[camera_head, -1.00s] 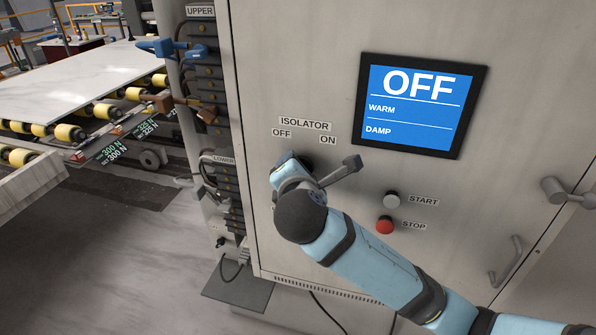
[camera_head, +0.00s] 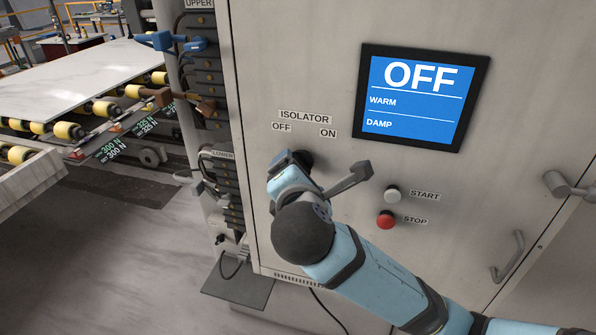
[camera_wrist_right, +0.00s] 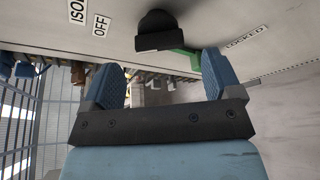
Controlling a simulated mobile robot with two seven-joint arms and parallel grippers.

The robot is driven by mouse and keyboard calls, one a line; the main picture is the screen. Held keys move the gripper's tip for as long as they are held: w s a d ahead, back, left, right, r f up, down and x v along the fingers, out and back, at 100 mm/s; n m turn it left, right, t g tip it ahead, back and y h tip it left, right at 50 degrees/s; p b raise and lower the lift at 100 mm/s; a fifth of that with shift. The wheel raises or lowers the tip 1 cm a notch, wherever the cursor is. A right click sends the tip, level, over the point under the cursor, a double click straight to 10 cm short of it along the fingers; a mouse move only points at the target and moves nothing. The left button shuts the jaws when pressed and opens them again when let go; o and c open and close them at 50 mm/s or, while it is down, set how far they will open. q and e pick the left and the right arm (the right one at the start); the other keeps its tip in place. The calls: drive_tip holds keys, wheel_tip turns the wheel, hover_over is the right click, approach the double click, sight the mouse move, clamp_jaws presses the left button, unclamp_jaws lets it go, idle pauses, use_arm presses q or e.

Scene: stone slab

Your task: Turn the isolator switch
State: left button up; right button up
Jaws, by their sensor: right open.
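The isolator switch (camera_head: 306,160) is a dark round knob on the grey cabinet door, below the ISOLATOR, OFF and ON labels. In the head view my right gripper (camera_head: 284,162) is in front of its left side and hides part of it. The right wrist view shows the black knob (camera_wrist_right: 158,30) just beyond the fingers. My right gripper (camera_wrist_right: 162,68) is open, its two blue fingers wide apart, with nothing between them. A green piece (camera_wrist_right: 182,51) shows beside the knob, near the right finger. Whether a finger touches the knob I cannot tell. My left gripper is not in view.
A screen (camera_head: 421,97) on the door reads OFF, WARM, DAMP. A grey START button (camera_head: 393,194) and a red STOP button (camera_head: 386,220) sit right of my arm. Door handles (camera_head: 509,257) are at the right. A roller conveyor with a pale slab (camera_head: 80,75) stands left.

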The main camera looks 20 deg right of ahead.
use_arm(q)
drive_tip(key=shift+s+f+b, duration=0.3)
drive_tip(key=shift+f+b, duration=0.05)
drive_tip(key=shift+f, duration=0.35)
use_arm(e)
drive_tip(key=v, duration=0.8)
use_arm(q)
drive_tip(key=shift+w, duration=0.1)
use_arm(e)
wheel_tip(320, 180, down, 23)
drive_tip(key=w+m+g+y, duration=0.2)
drive_tip(key=m+g+y, duration=0.1)
drive_tip(key=m+y, duration=0.35)
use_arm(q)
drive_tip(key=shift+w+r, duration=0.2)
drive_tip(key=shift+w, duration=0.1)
use_arm(e)
drive_tip(key=s+d+f+m, duration=0.3)
drive_tip(key=s+f+m, duration=0.3)
drive_tip(key=f, duration=0.4)
drive_tip(key=s+d+f+m, duration=0.4)
drive_tip(key=s+f+m, duration=0.3)
drive_tip(key=f, duration=0.3)
drive_tip(key=shift+s+d+f+g+y, duration=0.15)
drive_tip(key=shift+s+f+g+y, duration=0.25)
drive_tip(key=shift+s, duration=0.45)
